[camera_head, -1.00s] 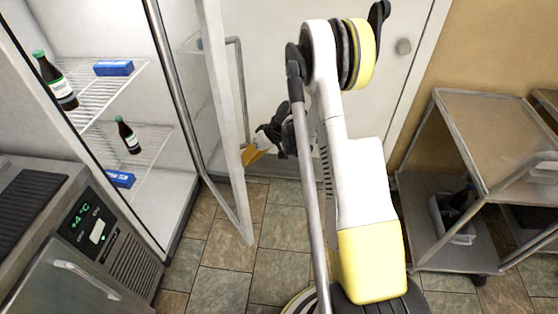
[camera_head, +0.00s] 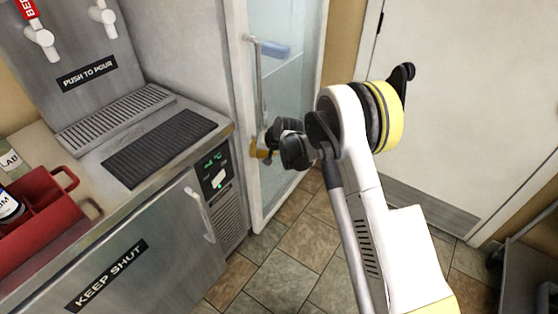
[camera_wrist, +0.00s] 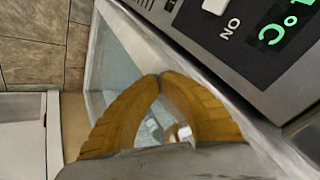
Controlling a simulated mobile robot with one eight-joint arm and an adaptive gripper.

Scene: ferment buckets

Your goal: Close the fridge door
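The fridge door (camera_head: 245,110) is a tall glass panel in a white frame with a long metal handle (camera_head: 257,80). In the head view it lies across the fridge front, beside the steel counter unit; I cannot tell whether a narrow gap is left. A blue box (camera_head: 275,50) shows faintly through the glass. My gripper (camera_head: 257,151) is at the door's left side, near the handle's lower end; contact is unclear. In the wrist view its yellow fingers (camera_wrist: 160,76) meet at the tips with nothing seen between them.
The steel counter unit with a control panel (camera_head: 214,172) stands close left of my gripper; its panel (camera_wrist: 265,45) fills the wrist view's upper right. A red caddy (camera_head: 35,225) sits on the counter. A white room door (camera_head: 460,110) is at right. Tiled floor lies below.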

